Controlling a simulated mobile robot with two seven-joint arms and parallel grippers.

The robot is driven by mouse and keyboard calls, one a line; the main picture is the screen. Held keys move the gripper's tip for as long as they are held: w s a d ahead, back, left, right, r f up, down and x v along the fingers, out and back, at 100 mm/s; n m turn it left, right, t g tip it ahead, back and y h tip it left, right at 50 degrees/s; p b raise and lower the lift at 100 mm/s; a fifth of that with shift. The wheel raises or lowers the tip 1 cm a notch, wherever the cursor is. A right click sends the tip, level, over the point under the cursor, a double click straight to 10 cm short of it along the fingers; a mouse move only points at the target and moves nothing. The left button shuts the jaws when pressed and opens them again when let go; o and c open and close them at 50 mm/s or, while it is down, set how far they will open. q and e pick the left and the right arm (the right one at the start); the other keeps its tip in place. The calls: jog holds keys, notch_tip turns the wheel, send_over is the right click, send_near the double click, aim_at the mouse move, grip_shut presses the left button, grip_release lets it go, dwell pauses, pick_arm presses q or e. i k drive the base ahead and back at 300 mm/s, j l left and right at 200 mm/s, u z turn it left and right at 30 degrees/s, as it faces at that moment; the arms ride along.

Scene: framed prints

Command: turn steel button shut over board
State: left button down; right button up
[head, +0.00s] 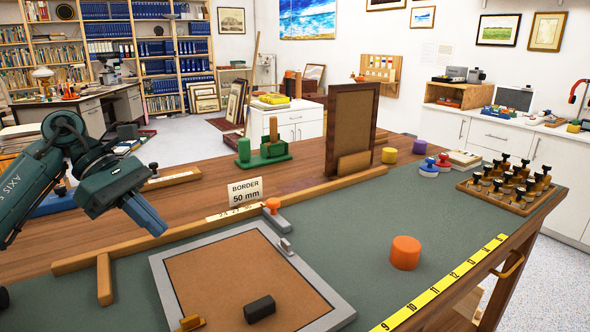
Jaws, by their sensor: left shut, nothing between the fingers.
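A brown board (225,270) lies face up inside a grey frame (328,288) on the green mat. A small steel button (286,247) sits on the frame's right rail and seems to lie along it; it is too small to tell whether its end reaches over the board. A brass-coloured button (190,323) is at the frame's lower left, near the picture's bottom edge. My left gripper (150,218) is shut and empty, above the bench and left of the frame, well apart from the steel button. My right gripper is not in view.
A black block (260,309) rests on the board. An orange-knobbed grey piece (274,208) stands by the frame's far corner, near a wooden rail (190,229) and a "BORDER 50 mm" card (245,191).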

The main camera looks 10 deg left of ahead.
aim_at(283, 245)
jog(key=k+l, duration=0.35)
jog(key=l, duration=0.15)
jog(key=k+l, duration=0.35)
jog(key=l, duration=0.2)
